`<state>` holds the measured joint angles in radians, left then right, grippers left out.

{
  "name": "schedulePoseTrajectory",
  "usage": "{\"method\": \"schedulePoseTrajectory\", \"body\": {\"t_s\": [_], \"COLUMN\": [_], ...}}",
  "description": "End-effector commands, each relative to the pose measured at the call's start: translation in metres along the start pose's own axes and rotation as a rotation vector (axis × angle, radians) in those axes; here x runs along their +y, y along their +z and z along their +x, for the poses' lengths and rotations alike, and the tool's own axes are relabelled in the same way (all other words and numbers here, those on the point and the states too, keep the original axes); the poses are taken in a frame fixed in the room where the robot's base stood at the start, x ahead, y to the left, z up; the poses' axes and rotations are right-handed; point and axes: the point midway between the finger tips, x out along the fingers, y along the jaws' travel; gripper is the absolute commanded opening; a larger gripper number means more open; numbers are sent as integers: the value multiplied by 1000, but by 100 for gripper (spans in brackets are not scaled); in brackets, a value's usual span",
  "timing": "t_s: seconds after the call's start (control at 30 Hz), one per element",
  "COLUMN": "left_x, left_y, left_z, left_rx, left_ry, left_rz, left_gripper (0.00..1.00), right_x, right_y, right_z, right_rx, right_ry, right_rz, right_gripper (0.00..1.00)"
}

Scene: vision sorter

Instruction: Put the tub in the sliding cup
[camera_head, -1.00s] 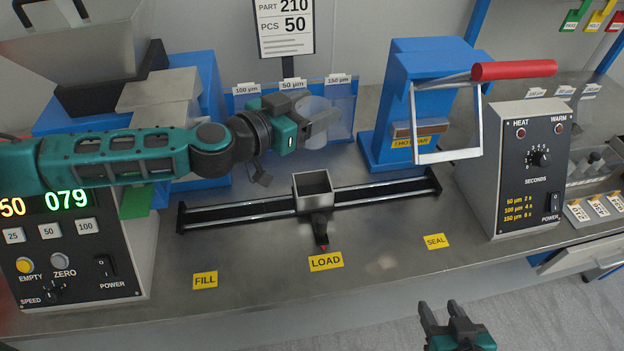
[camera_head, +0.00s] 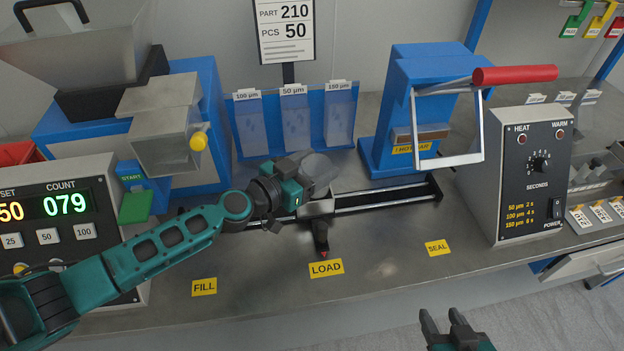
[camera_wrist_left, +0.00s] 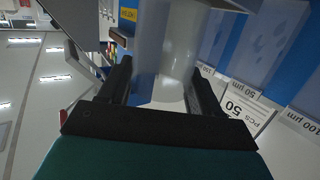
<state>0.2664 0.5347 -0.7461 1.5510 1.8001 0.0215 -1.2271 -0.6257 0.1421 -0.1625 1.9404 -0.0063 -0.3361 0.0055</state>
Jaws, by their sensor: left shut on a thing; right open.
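The tub (camera_head: 322,168) is a pale, see-through round container. My left gripper (camera_head: 316,182) is shut on it. In the left wrist view the tub (camera_wrist_left: 184,50) stands between the two dark fingers. The sliding cup (camera_head: 317,208) is a grey square holder on the rail, by the LOAD label. The tub and gripper are right at the cup's top and cover its opening. I cannot tell whether the tub's base is inside the cup. My right gripper (camera_head: 443,320) is open and empty at the bottom edge, off the table front.
The black rail (camera_head: 390,198) runs left to right, with FILL, LOAD and SEAL labels in front. Bag pockets (camera_head: 294,120) stand behind. A blue press (camera_head: 425,80) with a red-handled lever and a timer box (camera_head: 525,165) stand right. The filler chute (camera_head: 165,140) is left.

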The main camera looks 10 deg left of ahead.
Motion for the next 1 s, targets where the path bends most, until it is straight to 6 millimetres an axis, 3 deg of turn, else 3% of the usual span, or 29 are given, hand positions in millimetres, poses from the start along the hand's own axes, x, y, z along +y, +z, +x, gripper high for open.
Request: {"method": "schedulePoseTrajectory", "body": {"t_s": [0.27, 0.43, 0.97, 1.0], "left_x": [-2, -3, -3, -3], "left_y": [14, 39, 46, 44], "left_z": [-3, 2, 3, 2], "left_rx": [-10, -10, -9, -9], "left_ry": [-10, -9, -9, -9], "left_rz": [-7, -4, -2, -2], "left_gripper": [27, 27, 27, 67], "right_x": [0, 0, -1, 0], "right_y": [2, 20, 25, 24], "right_z": [2, 15, 18, 17], "right_rx": [1, 3, 2, 2], "right_ry": [0, 0, 0, 0], "right_rz": [0, 0, -1, -1], "right_gripper": [48, 48, 48, 48]}}
